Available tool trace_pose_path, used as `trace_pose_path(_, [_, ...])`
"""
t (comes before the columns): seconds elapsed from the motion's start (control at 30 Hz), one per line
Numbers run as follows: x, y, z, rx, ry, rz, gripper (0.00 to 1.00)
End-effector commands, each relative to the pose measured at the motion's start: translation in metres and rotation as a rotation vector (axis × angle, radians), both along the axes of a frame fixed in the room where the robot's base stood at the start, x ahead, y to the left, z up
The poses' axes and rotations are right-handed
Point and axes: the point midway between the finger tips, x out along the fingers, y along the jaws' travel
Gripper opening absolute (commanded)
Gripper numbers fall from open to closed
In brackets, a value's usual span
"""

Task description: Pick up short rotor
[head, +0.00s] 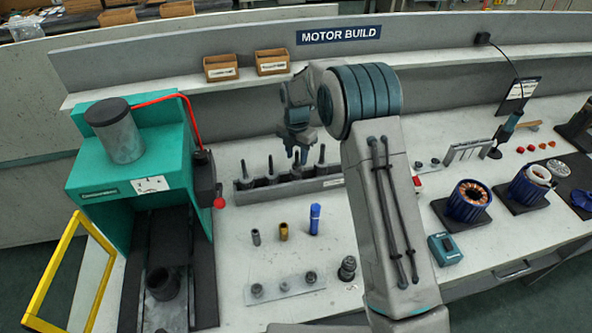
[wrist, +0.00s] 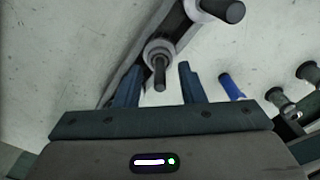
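A grey rack (head: 287,188) stands on the bench below the motor build sign and holds several dark rotors with upright shafts. My gripper (head: 297,156) is over the middle of this rack, pointing down. In the wrist view my gripper (wrist: 159,83) is open, with a finger on each side of one rotor (wrist: 159,55) with a pale collar and dark shaft. The shaft end shows between the fingers; I see no contact. Another rotor (wrist: 225,10) stands farther along the rack. I cannot tell which rotor is the short one. My gripper partly hides the rack in the head view.
A teal press (head: 135,165) with a yellow guard frame stands left. A blue cylinder (head: 315,219), a brass sleeve (head: 283,232) and a grey sleeve (head: 256,237) stand in front of the rack. Stators (head: 467,201) are at right. Cardboard bins (head: 221,68) sit on the back shelf.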

Motion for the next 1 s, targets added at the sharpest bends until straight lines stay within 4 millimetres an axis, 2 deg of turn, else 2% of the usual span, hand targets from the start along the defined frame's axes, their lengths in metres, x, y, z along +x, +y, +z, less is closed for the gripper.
trace_pose_path(0.2, [0.000, 0.000, -0.001, 0.000, -0.001, 0.000, 0.36])
trace_pose_path(0.23, [0.000, 0.000, -0.001, 0.000, -0.001, -0.001, 0.33])
trace_pose_path(0.33, [0.000, 0.000, -0.001, 0.000, -0.001, -0.001, 0.05])
trace_pose_path(0.37, [0.000, 0.000, -0.001, 0.000, -0.001, -0.001, 0.00])
trace_pose_path(0.77, [0.002, 0.000, 0.005, 0.001, -0.006, -0.001, 0.00])
trace_pose_path(0.87, [0.002, -0.001, 0.017, 0.002, -0.008, -0.001, 0.00])
trace_pose_path(1.0, [0.002, 0.000, 0.043, 0.004, -0.009, -0.002, 0.00])
